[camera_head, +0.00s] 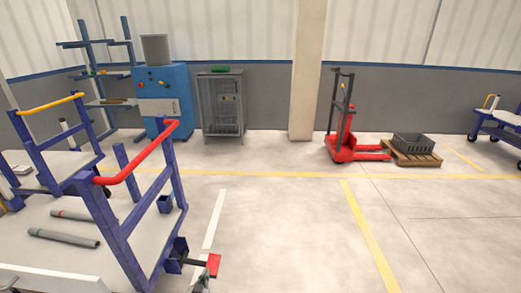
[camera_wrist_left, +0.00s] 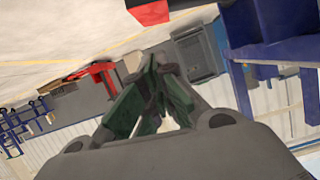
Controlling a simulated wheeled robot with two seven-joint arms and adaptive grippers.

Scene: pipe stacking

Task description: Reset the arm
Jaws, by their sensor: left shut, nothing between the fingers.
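My left gripper (camera_wrist_left: 156,68) shows clearly in the left wrist view, its dark green finger pads brought together with nothing between them. That view is upside down, with blue cart parts (camera_wrist_left: 282,50) at the right and a red piece (camera_wrist_left: 148,10) at the top. A grey pipe (camera_head: 64,238) and a second one (camera_head: 82,216) lie on the cart's light deck (camera_head: 105,275) at the left. My right gripper is not in view.
The blue cart frame (camera_head: 108,225) has a red handle (camera_head: 137,155). A blue machine (camera_head: 163,92) and a grey mesh cabinet (camera_head: 221,105) stand by the back wall. A red pallet truck (camera_head: 343,145) stands beside a grey crate (camera_head: 412,146). The floor at centre right is clear.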

